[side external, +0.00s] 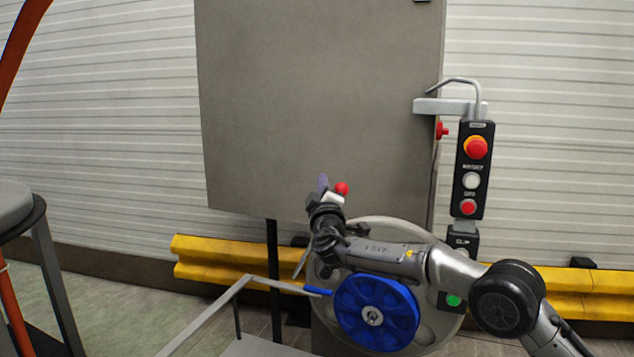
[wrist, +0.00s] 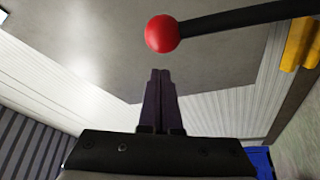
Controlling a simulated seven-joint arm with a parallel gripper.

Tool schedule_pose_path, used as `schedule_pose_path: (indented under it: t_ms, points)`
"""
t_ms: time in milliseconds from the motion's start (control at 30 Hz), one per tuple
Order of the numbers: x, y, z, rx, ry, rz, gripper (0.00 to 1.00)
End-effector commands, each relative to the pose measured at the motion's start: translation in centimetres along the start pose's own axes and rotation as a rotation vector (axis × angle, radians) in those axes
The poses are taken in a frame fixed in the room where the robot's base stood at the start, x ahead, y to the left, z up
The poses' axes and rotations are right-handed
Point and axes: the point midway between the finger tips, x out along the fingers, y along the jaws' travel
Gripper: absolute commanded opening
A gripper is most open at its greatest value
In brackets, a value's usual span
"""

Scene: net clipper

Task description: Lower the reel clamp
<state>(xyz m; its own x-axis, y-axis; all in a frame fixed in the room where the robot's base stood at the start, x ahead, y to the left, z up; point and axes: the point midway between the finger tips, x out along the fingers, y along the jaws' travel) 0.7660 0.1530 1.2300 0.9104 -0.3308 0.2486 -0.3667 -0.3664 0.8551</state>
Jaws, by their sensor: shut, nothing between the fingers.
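A lever with a red ball knob (side external: 342,188) shows just right of my gripper's tip in the side view. In the wrist view the red ball (wrist: 162,33) sits at the end of a black rod (wrist: 240,17) that runs in from the right. My gripper (side external: 323,181) points up, and its dark fingers (wrist: 161,75) are together and empty. In the wrist picture the ball appears just above the fingertips; I cannot tell whether they touch. The blue reel (side external: 378,312) is below and right of my gripper. My arm hides the lever's lower part in the side view.
A large grey panel (side external: 318,90) stands behind. A black control box (side external: 473,170) with red and white buttons is on the right. Yellow rails (side external: 215,262) run along the wall. A grey metal frame (side external: 215,305) stands at the lower left of the reel.

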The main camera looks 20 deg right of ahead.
Motion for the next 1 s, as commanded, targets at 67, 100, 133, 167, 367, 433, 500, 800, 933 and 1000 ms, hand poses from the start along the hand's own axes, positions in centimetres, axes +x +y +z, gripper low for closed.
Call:
schedule_pose_path:
  t_ms: [67,100,133,167,367,433,500,800,933,1000]
  points:
    - [-0.2,0.1,0.6,-0.002,-0.001,-0.001,0.0]
    - [-0.3,0.0,0.9,-0.001,-0.001,-0.001,0.0]
    - [-0.3,0.0,1.1,-0.002,-0.001,0.0,0.0]
    - [-0.4,0.0,1.3,-0.003,-0.001,0.0,0.0]
    - [-0.7,0.0,1.9,0.0,0.001,0.0,0.0]
    - [-0.7,0.0,2.0,0.0,0.001,0.0,0.0]
    - [-0.8,0.0,2.0,0.0,0.001,0.0,0.0]
    - [-0.8,0.0,2.1,0.002,0.001,0.001,0.0]
    - [-0.9,0.2,2.4,0.014,0.0,0.008,0.0]
    - [-1.1,0.4,2.7,0.028,0.001,0.016,0.0]
